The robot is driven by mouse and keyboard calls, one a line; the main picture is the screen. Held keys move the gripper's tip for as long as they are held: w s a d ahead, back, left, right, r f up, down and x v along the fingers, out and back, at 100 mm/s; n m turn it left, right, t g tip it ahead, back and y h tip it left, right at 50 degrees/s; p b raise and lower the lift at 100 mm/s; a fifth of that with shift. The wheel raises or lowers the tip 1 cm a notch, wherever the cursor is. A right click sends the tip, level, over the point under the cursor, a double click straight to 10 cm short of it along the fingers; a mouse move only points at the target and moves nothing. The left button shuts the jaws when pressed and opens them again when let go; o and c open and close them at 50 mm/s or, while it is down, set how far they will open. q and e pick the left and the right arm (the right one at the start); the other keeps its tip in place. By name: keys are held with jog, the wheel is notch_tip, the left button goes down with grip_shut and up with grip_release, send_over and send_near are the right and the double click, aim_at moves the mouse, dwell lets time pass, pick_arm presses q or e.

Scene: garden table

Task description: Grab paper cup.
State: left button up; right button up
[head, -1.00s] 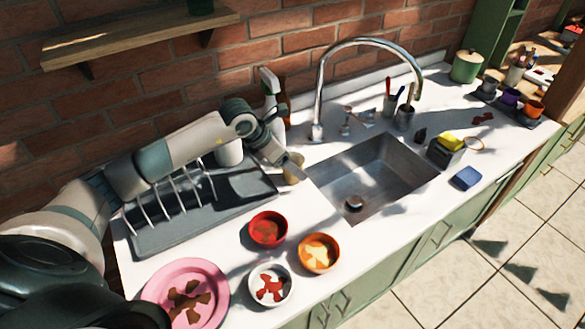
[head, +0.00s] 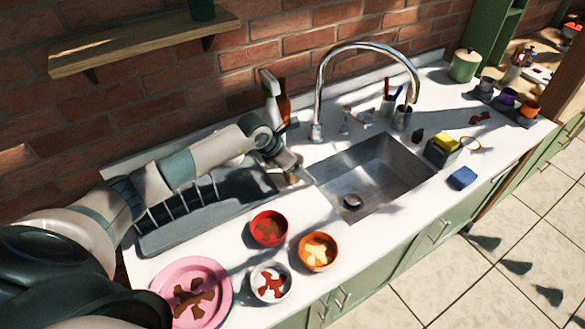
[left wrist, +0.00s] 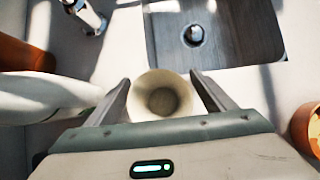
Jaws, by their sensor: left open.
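The paper cup (left wrist: 162,98) is cream-coloured. In the left wrist view it stands upright on the white counter, its open mouth facing the camera. In the head view only a small part of the cup (head: 292,183) shows beside the sink, mostly hidden by my left gripper (head: 300,177). In the left wrist view the fingers of my left gripper (left wrist: 160,79) are open, one on each side of the cup. I cannot tell whether either finger touches it. My right gripper is not in view.
The sink (head: 345,190) lies just right of the cup, under the faucet (head: 320,90). A spray bottle (head: 270,95) stands behind my gripper. The dish rack (head: 160,240) is under my arm. Red (head: 269,229), orange (head: 318,251) and white (head: 271,284) bowls stand in front.

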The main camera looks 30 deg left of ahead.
aim_at(301, 160)
pick_arm(q)
jog(key=shift+c, duration=0.2)
jog(key=c, duration=1)
jog(key=shift+c, duration=0.3)
jog(key=shift+r+b, duration=0.65)
jog(key=shift+r, duration=0.1)
notch_tip(301, 160, up, 2)
jog(key=shift+r+b, duration=0.25)
jog(key=shift+b, duration=0.65)
jog(key=s+d+r+b, duration=0.4)
jog(key=d+r, duration=0.3)
jog(key=d, duration=0.4)
